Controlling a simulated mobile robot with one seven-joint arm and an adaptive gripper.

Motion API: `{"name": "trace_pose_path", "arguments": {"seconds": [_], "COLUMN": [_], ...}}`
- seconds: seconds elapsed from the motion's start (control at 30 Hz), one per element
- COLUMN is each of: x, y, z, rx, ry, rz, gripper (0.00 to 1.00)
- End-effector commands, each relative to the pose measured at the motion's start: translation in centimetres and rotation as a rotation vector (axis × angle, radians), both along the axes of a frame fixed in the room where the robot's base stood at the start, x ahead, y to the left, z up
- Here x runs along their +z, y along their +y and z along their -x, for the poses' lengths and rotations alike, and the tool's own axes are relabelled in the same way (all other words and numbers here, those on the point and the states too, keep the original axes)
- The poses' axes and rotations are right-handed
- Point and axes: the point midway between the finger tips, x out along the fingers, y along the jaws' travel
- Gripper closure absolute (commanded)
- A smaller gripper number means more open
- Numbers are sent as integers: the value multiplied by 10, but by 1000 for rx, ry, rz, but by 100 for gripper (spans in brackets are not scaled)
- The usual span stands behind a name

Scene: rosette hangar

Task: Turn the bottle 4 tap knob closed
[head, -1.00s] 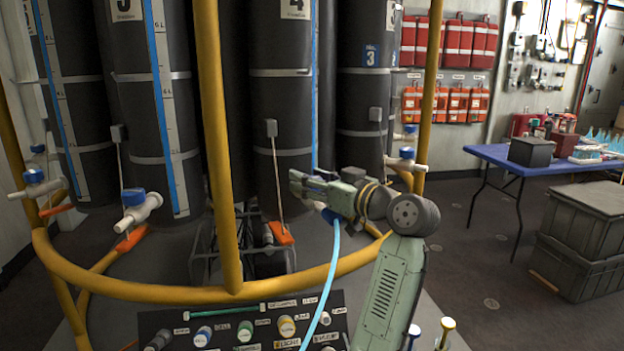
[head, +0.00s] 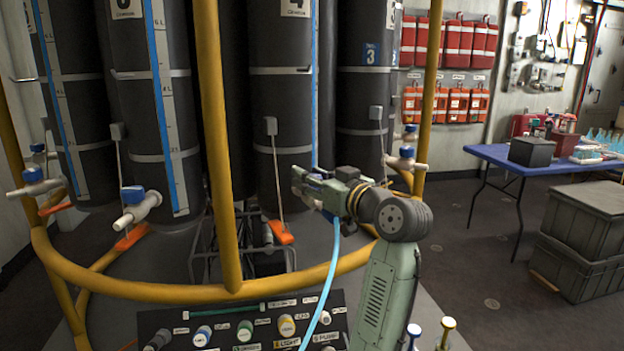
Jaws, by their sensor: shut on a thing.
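Bottle 4 (head: 278,110) is a tall dark cylinder with grey bands and a label marked 4 near its top. My gripper (head: 305,185) is in front of its lower right side, with the fingers pointing left. The fingers are shut on the bottle 4 tap knob, which they mostly hide. A small blue part (head: 327,214) shows just below the gripper. A light blue hose (head: 332,262) hangs from there down to the front panel. I cannot tell the knob's exact angle.
A yellow rail (head: 150,292) curves around the bottles, with an upright post (head: 215,140) left of bottle 4. Other blue-knobbed taps (head: 133,196) stick out at left and right. A labelled panel (head: 240,325) lies in front. A blue table (head: 490,152) and grey crates (head: 585,240) stand right.

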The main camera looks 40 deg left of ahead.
Motion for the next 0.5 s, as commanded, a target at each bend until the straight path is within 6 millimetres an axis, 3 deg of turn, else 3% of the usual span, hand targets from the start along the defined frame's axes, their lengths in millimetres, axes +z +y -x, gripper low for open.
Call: {"name": "trace_pose_path", "arguments": {"seconds": [0.13,0.17,0.5], "x": [0,0,0], "y": [0,0,0], "z": [0,0,0], "rx": [-1,-1,0], "ry": [0,0,0], "rz": [0,0,0], "gripper": [93,63,44]}}
